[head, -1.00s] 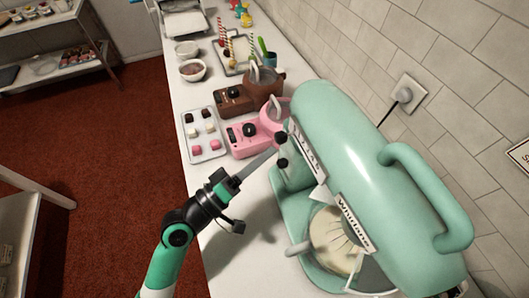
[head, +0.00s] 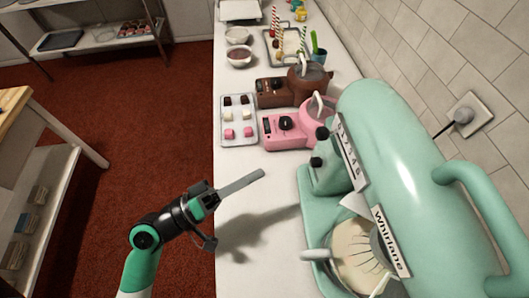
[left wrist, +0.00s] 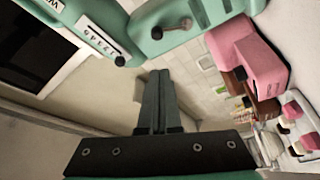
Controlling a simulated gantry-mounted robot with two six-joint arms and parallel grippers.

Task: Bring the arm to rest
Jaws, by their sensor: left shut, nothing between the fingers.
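My left gripper (head: 250,181) is in the head view at the left edge of the white counter. Its long grey fingers are shut together with nothing between them. In the left wrist view the fingers (left wrist: 159,85) also lie side by side, closed and empty. The gripper is apart from the mint-green mixer (head: 400,150), which stands to its right on the counter. My right gripper is in neither view.
A pink machine (head: 285,124) and a brown one (head: 280,92) stand further back on the counter (head: 240,280). A tray of small cakes (head: 239,141) lies left of them. Red floor (head: 150,130) is clear left of the counter; shelving (head: 40,200) stands far left.

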